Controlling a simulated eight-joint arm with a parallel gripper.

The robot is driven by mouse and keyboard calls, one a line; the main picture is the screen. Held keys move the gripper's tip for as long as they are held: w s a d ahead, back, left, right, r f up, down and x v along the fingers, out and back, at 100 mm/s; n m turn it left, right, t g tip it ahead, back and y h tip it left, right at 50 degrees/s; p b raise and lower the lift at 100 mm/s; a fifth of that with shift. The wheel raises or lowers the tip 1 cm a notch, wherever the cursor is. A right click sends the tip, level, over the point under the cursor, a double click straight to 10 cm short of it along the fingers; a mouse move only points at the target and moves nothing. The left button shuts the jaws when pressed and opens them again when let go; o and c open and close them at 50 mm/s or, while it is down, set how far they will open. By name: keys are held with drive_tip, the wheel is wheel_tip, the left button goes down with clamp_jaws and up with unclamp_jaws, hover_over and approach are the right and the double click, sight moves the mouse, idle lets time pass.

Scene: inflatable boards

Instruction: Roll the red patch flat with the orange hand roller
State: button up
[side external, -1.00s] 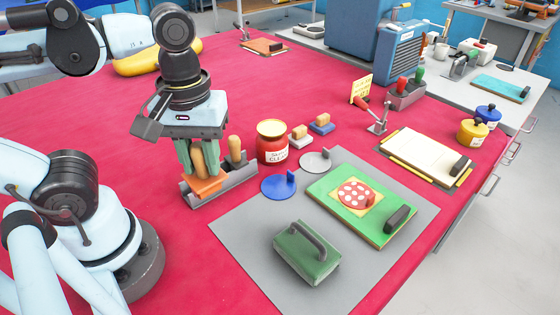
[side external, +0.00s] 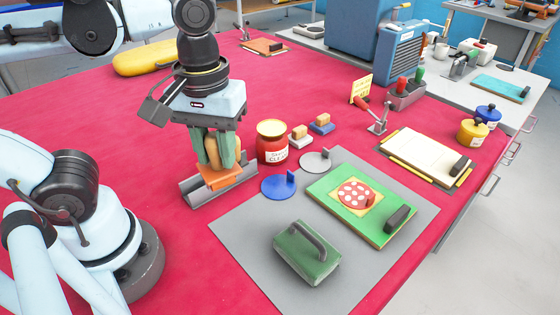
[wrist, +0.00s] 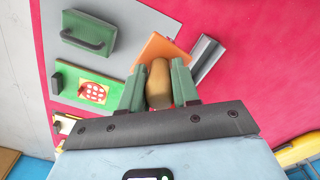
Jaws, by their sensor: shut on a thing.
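My gripper (side external: 216,160) is shut on the wooden handle (wrist: 159,82) of an orange tool (side external: 221,179). The tool's orange end looks flat and square in the wrist view (wrist: 157,49); I cannot tell whether it has a roller. It hangs at the grey rack (side external: 190,194), and I cannot tell if it touches it. The red patch (side external: 357,194) with white dots lies on a yellow square on the green board (side external: 329,205). It also shows in the wrist view (wrist: 94,93). A red tab stands at its edge. My gripper is left of the board.
A red jar (side external: 272,143) stands close right of my gripper. A grey disc (side external: 315,161) lies beyond the blue one. The red table front is clear.

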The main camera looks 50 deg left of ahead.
drive_tip(key=w+d+r+m, duration=0.2)
drive_tip(key=w+d+m, duration=0.3)
drive_tip(key=w+m, duration=0.45)
drive_tip(key=w+d+f+m, duration=0.3)
drive_tip(key=w, duration=0.3)
drive_tip(key=w+d+f+m, duration=0.3)
drive_tip(key=w+m, duration=0.1)
drive_tip(key=w, duration=0.3)
drive_tip(key=shift+s+a+f, duration=0.1)
drive_tip(key=shift+s+f, duration=0.05)
drive_tip(key=shift+f, duration=1.35)
drive_tip(key=shift+s+a+f, duration=0.1)
drive_tip(key=shift+f, duration=1.35)
drive_tip(key=shift+f, duration=0.65)
